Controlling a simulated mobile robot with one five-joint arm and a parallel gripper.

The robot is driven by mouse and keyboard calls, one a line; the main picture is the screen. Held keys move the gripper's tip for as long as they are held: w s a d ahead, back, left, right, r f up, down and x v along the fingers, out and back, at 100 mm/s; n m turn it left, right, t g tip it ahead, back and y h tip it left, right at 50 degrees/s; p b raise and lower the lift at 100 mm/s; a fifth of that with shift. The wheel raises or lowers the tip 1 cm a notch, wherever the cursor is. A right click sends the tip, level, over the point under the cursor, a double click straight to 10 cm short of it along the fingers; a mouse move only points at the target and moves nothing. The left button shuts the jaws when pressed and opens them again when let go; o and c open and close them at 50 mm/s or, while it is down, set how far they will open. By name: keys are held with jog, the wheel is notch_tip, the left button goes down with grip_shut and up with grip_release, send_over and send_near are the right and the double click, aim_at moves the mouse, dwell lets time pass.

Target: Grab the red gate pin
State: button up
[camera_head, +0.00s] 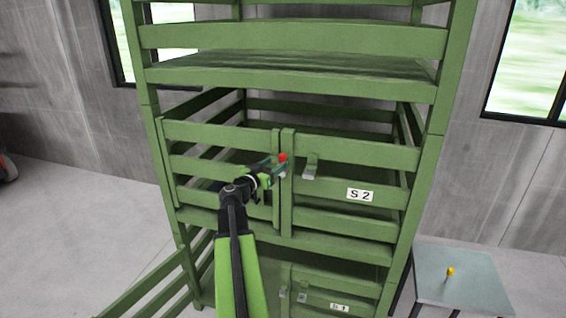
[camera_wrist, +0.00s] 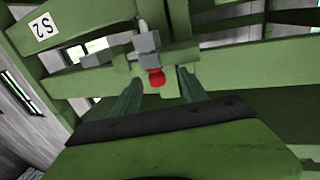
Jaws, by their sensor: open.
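The red gate pin (camera_head: 283,157) shows as a small red knob at the latch of the S2 gate, where the two green gate halves meet. In the wrist view the red pin (camera_wrist: 156,77) sits beneath a grey latch block (camera_wrist: 147,42), just beyond and roughly between my fingertips. My gripper (camera_head: 277,168) is in front of the gate at the latch. In the wrist view my gripper (camera_wrist: 156,80) has its two green fingers apart, with the red knob between their tips. I cannot tell whether either finger touches it.
The green slatted rack (camera_head: 290,75) stands close in front, with an S2 label (camera_head: 360,195) on the right gate half. A lower gate (camera_head: 155,285) swings out at the left. A small table (camera_head: 460,278) with a yellow-topped pin (camera_head: 450,272) stands at right.

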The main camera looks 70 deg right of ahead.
aim_at(280, 160)
jog(key=x, duration=0.5)
jog(key=shift+s+r, duration=0.2)
jog(key=shift+s, duration=0.15)
jog(key=shift+c, duration=0.3)
grip_shut()
